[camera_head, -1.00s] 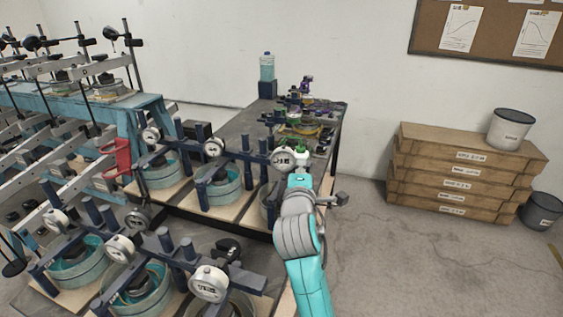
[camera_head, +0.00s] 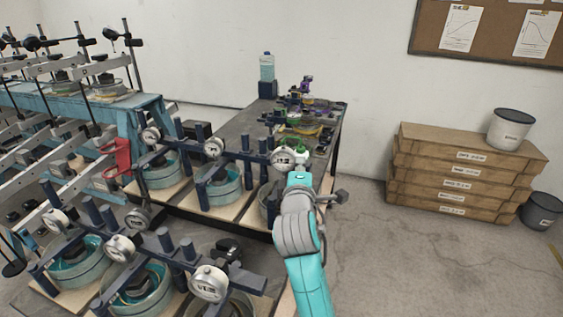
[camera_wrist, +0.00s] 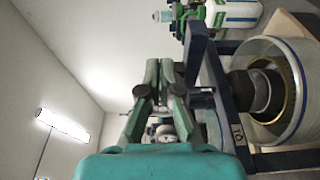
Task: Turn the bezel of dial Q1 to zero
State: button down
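Several round dial gauges with pale faces stand on dark blue crossbars over ring-shaped cells; their labels are too small to read surely, so I cannot confirm which is Q1. The dial (camera_head: 283,159) closest to my arm's end is on the right of the back row, its face towards the body camera. In the wrist view, my gripper (camera_wrist: 161,75) has its two green fingers beside a dark blue crossbar (camera_wrist: 218,98) with a small tag. A small round part shows between the finger bases. The fingertip contact and gap are unclear. In the head view, my arm hides the fingers.
Another dial (camera_head: 209,283) stands at the front. Stacked wooden boxes (camera_head: 463,183) stand on the floor at right. The floor between them and my arm is clear.

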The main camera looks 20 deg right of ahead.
jog(key=v, duration=0.6)
jog(key=shift+d, duration=0.35)
jog(key=shift+s, duration=0.1)
jog(key=s+a+f+m+y, duration=0.1)
jog(key=s+f+m+y, duration=0.15)
jog(key=s+f, duration=0.9)
jog(key=s+a+f+m+y, duration=0.1)
jog(key=s+a+f+y, duration=0.15)
jog(key=s+f, duration=0.9)
jog(key=s+f+m+g+y, duration=0.1)
jog(key=s+m, duration=0.9)
jog(key=s, duration=1.6)
jog(key=shift+s+d+f+g+y, duration=0.15)
jog(key=shift+d+f+g+y, duration=0.05)
jog(key=shift+d+g+y, duration=0.2)
